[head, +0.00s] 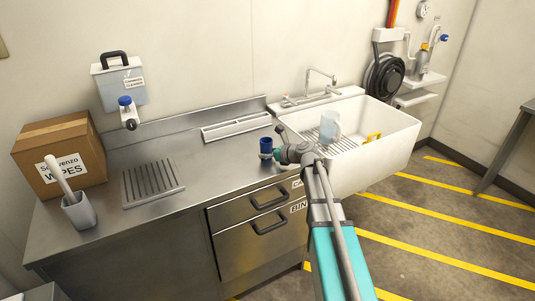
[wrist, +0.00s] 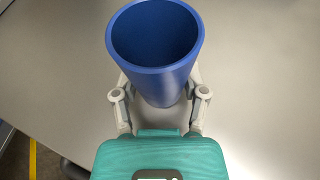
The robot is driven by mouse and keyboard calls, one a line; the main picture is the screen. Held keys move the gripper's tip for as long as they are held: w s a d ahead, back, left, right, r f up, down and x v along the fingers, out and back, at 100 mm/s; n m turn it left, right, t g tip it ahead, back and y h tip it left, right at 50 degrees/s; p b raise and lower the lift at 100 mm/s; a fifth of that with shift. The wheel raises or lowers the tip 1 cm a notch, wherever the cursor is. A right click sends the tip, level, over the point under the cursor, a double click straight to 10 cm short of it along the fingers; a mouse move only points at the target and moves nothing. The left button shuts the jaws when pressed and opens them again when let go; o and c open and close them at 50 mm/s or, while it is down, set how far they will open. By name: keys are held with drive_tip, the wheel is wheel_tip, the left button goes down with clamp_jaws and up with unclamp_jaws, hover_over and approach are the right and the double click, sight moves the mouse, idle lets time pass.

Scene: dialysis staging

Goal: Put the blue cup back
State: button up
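The blue cup (head: 265,146) is upright at the front part of the steel counter, left of the sink. In the wrist view the blue cup (wrist: 157,70) shows its open rim, and its inside looks empty. My gripper (head: 268,155) reaches it from the right, low on its body. In the wrist view the fingers of my gripper (wrist: 160,88) lie against both sides of the cup, shut on it. The fingertips are partly hidden behind the cup. I cannot tell whether its base touches the counter.
A ribbed drain plate (head: 152,184) lies on the counter (head: 205,165). A cardboard box (head: 60,150) and a grey holder with a brush (head: 78,210) stand left. A slotted strip (head: 236,127) runs behind. The white sink (head: 385,145) holds a clear jug (head: 330,127) and something yellow (head: 374,137).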

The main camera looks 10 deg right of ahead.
drive_tip(key=o, duration=0.4)
drive_tip(key=shift+o, duration=0.2)
drive_tip(key=shift+r, duration=0.2)
drive_tip(key=p+v, duration=0.5)
drive_tip(key=v, duration=0.7)
idle(0.4)
